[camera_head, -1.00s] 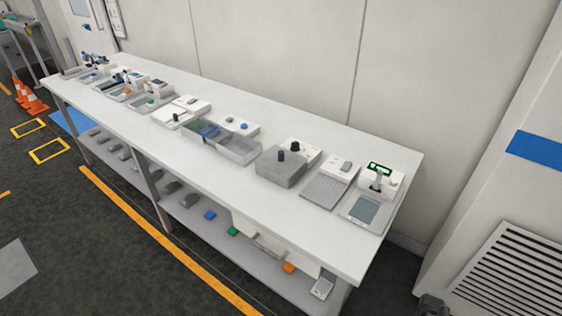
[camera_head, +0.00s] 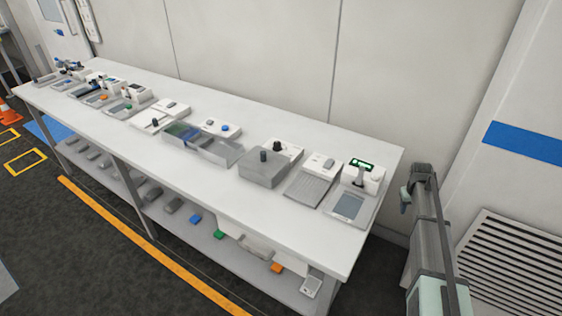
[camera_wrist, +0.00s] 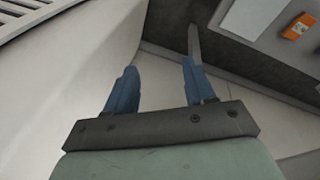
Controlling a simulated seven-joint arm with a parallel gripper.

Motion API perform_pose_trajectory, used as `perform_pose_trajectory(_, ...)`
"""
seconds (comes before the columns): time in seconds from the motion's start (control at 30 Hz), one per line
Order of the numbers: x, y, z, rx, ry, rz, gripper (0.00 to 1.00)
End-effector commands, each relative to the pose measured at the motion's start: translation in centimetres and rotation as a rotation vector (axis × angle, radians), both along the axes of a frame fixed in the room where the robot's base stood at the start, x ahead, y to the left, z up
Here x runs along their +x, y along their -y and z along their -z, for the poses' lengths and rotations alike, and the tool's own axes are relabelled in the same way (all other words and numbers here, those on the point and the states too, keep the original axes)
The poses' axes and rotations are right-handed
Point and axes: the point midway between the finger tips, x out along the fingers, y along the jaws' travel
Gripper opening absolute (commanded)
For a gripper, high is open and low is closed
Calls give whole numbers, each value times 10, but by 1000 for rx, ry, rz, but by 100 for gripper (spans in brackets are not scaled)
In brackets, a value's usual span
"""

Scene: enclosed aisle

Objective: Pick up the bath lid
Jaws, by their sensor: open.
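A grey box-shaped bath with a flat grey lid (camera_head: 252,166) stands on the workbench, right of its middle, in the head view. A black knob (camera_head: 264,156) rises from the lid. The lid appears to lie flat on the bath; the seam is too small to make out. In the wrist view my gripper (camera_wrist: 158,75) has its two blue fingers spread apart with nothing between them. It is away from the lid, which is not in the wrist view.
The white workbench (camera_head: 312,238) holds clear tanks (camera_head: 221,151) left of the bath, and a ridged tray (camera_head: 308,190) and a unit with a green display (camera_head: 362,164) right of it. A lower shelf (camera_head: 190,238) carries small blocks. The wall is close behind.

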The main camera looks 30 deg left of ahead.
Motion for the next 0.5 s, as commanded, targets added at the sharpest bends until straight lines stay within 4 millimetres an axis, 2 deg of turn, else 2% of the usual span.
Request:
perform_pose_trajectory(0.03, 20, -10, -22, 1, 26, -16, 54)
perform_pose_trajectory(0.2, 63, -38, -93, -3, 105, -65, 54)
perform_pose_trajectory(0.37, 97, -69, -165, -3, 177, -110, 54)
perform_pose_trajectory(0.5, 116, -106, -232, 3, 228, -150, 54)
